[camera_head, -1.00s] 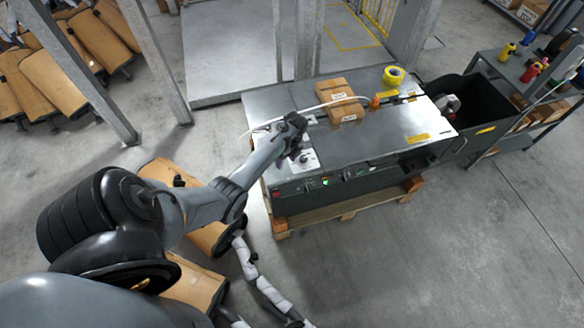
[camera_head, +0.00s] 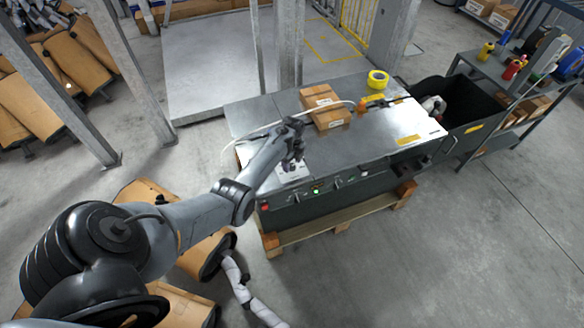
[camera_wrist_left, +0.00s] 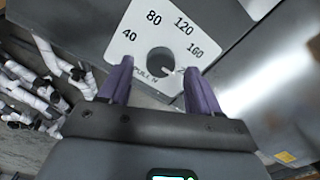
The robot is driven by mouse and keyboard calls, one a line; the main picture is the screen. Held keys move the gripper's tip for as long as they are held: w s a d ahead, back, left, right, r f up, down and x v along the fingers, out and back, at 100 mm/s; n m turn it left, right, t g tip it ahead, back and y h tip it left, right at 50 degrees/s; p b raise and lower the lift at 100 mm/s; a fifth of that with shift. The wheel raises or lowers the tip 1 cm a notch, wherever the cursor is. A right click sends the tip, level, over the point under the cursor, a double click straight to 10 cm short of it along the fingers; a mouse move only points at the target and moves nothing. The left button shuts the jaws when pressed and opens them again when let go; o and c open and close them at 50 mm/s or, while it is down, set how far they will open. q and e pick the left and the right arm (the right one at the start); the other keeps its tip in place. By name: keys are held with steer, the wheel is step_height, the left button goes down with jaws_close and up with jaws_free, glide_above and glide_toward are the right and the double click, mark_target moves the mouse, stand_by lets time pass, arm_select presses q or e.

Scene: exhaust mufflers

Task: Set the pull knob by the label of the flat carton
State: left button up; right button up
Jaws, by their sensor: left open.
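The pull knob (camera_wrist_left: 160,62) is a dark round piece with a pale notch, in the middle of a white dial plate (camera_wrist_left: 140,33) marked 40, 80, 120 and 160. In the head view the dial plate (camera_head: 291,174) sits at the near left corner of the machine top. My left gripper (camera_head: 293,157) is over it, open. In the left wrist view its purple fingertips (camera_wrist_left: 155,70) are on either side of the knob; I cannot tell whether they touch it. A brown carton (camera_head: 316,113) with white labels lies on the machine top. My right gripper is out of view.
A white cable (camera_head: 262,130) runs across the metal machine top (camera_head: 370,135). A black bin (camera_head: 475,107) stands at the right. The front right of the top is clear.

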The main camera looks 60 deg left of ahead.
arm_select(q)
steer(key=shift+f+b, duration=0.3)
steer(key=shift+f, duration=0.8)
steer(key=shift+c, duration=0.2)
steer(key=c, duration=1)
